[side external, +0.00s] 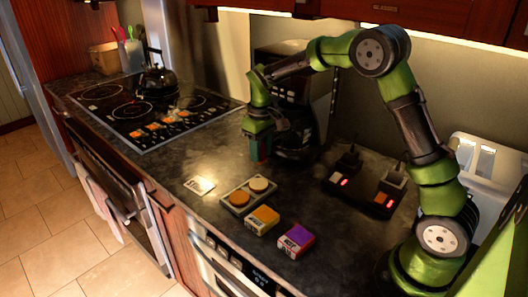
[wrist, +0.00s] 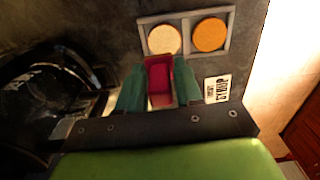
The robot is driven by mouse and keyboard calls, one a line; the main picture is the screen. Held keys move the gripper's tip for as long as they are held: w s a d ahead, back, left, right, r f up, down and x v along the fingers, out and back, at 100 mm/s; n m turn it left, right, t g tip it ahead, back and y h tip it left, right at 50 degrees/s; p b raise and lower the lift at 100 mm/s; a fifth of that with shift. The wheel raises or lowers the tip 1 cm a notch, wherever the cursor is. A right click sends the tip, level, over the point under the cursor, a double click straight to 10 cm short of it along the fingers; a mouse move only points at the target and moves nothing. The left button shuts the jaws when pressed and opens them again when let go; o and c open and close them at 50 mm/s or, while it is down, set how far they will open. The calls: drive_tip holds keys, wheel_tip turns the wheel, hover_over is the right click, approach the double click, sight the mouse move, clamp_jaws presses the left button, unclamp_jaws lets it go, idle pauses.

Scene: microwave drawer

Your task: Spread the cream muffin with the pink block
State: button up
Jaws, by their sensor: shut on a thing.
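My gripper (side external: 259,148) is shut on the pink block (wrist: 158,78) and holds it above the counter. In the wrist view the block is deep pink-red and sits between the two green fingers. The cream muffin (wrist: 163,40) is a pale round disc in the left compartment of a grey tray (wrist: 187,18), just beyond the block in that view. It also shows in the side view (side external: 259,184), to the front of my gripper and apart from it. An orange muffin (wrist: 210,34) fills the other compartment.
A yellow block (side external: 262,220) and a purple-topped block (side external: 296,241) lie near the front edge. A white printed card (side external: 198,186) lies left of the tray. A black appliance (side external: 290,92) stands behind my gripper. Two dark boxes with red lights (side external: 344,180) sit to the right.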

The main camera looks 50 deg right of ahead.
drive_tip(key=shift+f, duration=3.8)
drive_tip(key=shift+a+f, duration=0.1)
drive_tip(key=shift+a, duration=0.3)
drive_tip(key=shift+d+f, duration=0.1)
drive_tip(key=shift+d, duration=0.35)
drive_tip(key=shift+a, duration=0.8)
drive_tip(key=shift+d, duration=0.85)
drive_tip(key=shift+a, duration=0.9)
drive_tip(key=shift+d+r, duration=0.1)
drive_tip(key=shift+r, duration=4)
